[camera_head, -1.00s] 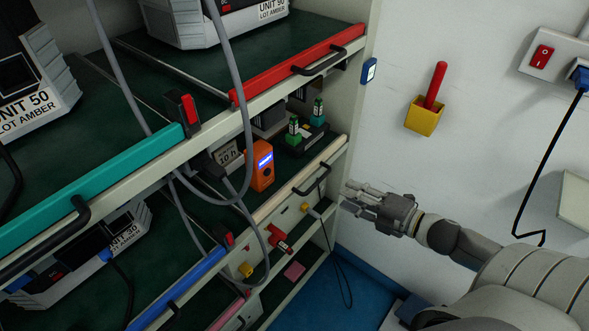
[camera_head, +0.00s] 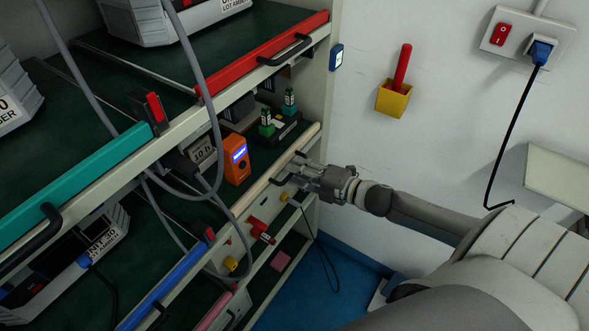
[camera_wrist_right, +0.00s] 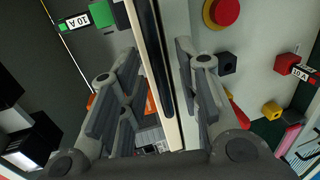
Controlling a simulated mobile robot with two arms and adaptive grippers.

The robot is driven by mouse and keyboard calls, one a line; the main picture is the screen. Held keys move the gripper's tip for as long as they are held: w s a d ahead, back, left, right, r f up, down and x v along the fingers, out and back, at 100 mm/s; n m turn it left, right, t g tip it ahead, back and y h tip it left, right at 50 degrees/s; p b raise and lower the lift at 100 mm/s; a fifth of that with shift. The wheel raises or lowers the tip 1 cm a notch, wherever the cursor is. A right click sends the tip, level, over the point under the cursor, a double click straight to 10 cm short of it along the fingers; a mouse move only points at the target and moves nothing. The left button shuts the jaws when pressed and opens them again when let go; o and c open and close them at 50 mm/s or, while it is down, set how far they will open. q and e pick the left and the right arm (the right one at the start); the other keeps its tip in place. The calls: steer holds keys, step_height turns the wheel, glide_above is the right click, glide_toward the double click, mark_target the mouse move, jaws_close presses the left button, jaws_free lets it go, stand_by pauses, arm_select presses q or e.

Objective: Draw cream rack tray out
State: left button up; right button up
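The cream rack tray (camera_head: 309,136) is the shelf with the cream front strip, below the red-fronted one. Its dark handle (camera_head: 279,181) is partly hidden by my right gripper (camera_head: 297,171). In the right wrist view, the cream strip (camera_wrist_right: 151,50) and the black handle (camera_wrist_right: 163,92) lie between the fingers of my right gripper (camera_wrist_right: 160,48). The fingers stand apart on either side, with gaps visible, and do not look closed on the handle. My left gripper is not in view.
On the cream tray sit an orange device (camera_head: 236,160) and green-topped cells (camera_head: 266,120). A grey cable (camera_head: 216,130) hangs in front of the rack. A red-fronted tray (camera_head: 265,53) is above. A yellow holder (camera_head: 394,98) is on the wall; blue floor (camera_head: 335,285) lies below.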

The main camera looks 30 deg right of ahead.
steer(key=shift+x, duration=0.9)
jaws_close()
